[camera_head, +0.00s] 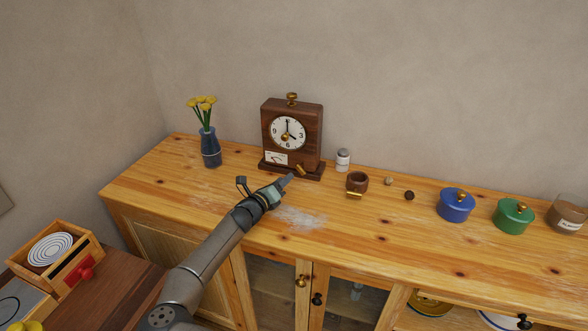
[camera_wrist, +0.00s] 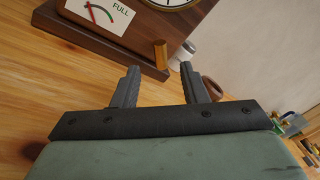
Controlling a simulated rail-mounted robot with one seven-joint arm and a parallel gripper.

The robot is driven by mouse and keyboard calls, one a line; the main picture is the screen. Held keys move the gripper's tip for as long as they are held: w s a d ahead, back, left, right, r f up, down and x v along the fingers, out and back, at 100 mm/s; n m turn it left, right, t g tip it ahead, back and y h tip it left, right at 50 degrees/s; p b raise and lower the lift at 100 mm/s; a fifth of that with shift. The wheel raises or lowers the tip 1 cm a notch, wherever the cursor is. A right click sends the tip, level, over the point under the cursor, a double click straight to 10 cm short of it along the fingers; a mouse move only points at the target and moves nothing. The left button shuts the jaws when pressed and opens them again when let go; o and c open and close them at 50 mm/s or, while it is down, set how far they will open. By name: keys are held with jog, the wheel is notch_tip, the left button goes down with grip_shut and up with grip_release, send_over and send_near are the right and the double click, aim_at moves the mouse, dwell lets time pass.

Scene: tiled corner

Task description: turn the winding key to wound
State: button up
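A dark wooden clock (camera_head: 291,137) stands upright on the sideboard, with a white dial and a small brass piece low on the dial. A brass, peg-like part (camera_head: 300,170), which looks like the winding key, sticks out at the right front of its base; it also shows in the wrist view (camera_wrist: 160,53). A white gauge card (camera_wrist: 101,12) marked FULL, with a needle and coloured arc, is on the clock's lower left front. My gripper (camera_head: 286,182) is in front of the base. In the wrist view my gripper (camera_wrist: 160,69) is open and empty, its fingertips short of the brass part.
A blue vase (camera_head: 210,148) with yellow flowers stands left of the clock. Blue (camera_head: 455,205) and green (camera_head: 513,216) lidded pots are farther right.

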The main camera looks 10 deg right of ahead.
aim_at(301, 167)
jog(key=p+x, duration=0.1)
jog(key=x, duration=0.6)
grip_shut()
